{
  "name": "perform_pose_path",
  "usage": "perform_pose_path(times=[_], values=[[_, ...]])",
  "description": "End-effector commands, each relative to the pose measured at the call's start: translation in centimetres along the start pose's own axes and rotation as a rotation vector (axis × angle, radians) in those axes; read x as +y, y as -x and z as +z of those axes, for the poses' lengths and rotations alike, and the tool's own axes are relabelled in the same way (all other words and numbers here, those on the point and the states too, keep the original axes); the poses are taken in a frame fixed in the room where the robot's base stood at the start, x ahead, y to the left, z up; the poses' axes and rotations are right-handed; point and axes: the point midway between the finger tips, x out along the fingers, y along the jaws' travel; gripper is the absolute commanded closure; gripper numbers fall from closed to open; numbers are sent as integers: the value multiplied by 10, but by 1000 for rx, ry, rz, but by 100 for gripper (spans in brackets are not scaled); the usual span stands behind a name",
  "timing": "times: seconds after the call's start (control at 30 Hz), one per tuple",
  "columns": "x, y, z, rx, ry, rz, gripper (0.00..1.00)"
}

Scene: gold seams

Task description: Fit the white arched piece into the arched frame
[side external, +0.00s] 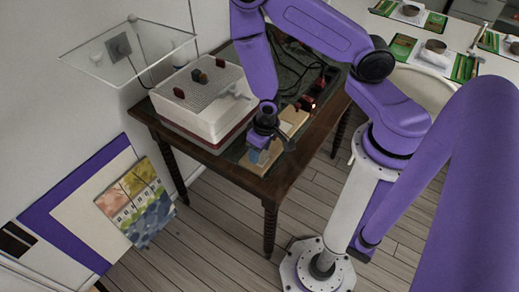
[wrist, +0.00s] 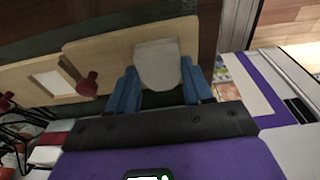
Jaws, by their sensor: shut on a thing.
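The white arched piece (wrist: 157,62) is between the blue fingers of my gripper (wrist: 159,70) in the wrist view, its rounded end toward my palm. It overlaps a pale wooden board (wrist: 108,50); I cannot tell whether it touches it. The arched opening of the frame is not clearly visible and may be behind the piece. In the side view my gripper (side external: 259,156) points down over the front edge of the dark table (side external: 243,168), at the pale boards (side external: 292,121). The white piece is hard to make out there.
A second board with a white square (wrist: 50,82) lies beside the first, with a dark red knob (wrist: 88,84) near their join. A white box with a perforated top (side external: 205,98) stands left of my gripper. Cables (side external: 290,75) lie behind. A clear shelf (side external: 125,52) juts from the wall.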

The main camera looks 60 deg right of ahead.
Motion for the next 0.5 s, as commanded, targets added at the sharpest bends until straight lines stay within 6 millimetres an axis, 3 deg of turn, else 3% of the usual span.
perform_pose_path(times=[0.5], values=[[0, -4, 0, 1, 0, 0, 82]])
